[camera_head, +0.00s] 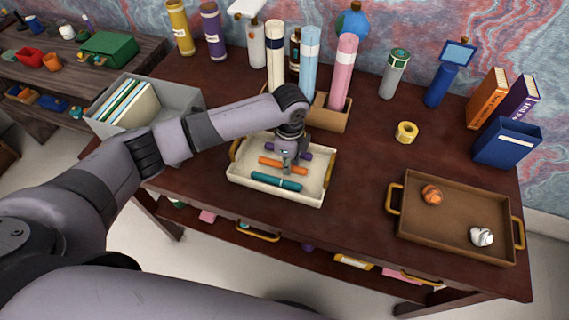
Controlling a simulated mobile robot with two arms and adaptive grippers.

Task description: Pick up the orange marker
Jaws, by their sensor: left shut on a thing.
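The orange marker (268,162) lies across the middle of the cream tray (246,180), between a teal marker (276,181) in front and a purple marker (302,152) behind. My left gripper (287,164) points down over the tray and is shut on the orange marker near its middle. The fingers hide part of the orange marker, and the wrist hides part of the purple one. I cannot tell whether the orange marker is clear of the tray floor. My right gripper is not in view.
A brown tray (440,232) with an orange and a white crumpled ball stands at right. A grey bin (180,98) is at left. Tall rolls in a brown holder (330,120) stand behind the wrist. A yellow tape roll (406,131) lies beyond; desk between the trays is clear.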

